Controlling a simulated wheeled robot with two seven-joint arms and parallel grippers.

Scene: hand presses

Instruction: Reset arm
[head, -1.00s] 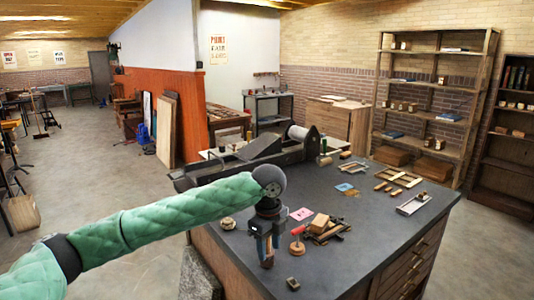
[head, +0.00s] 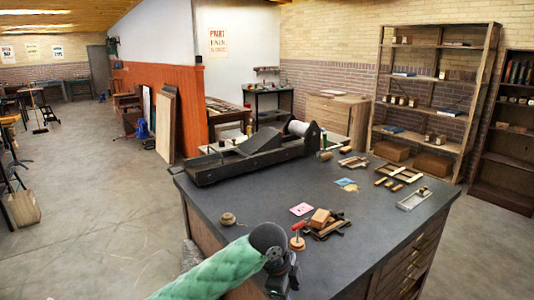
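My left arm, in a quilted green sleeve (head: 215,271), comes in from the bottom edge of the head view. Its round dark wrist joint is over the near left edge of the dark-topped bench (head: 370,240). My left gripper (head: 283,283) hangs below that joint, low in the picture. Its fingers are small, dark and partly hidden, so I cannot tell whether they are open or shut or hold anything. My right gripper is not in view.
A long press (head: 250,157) lies along the back.

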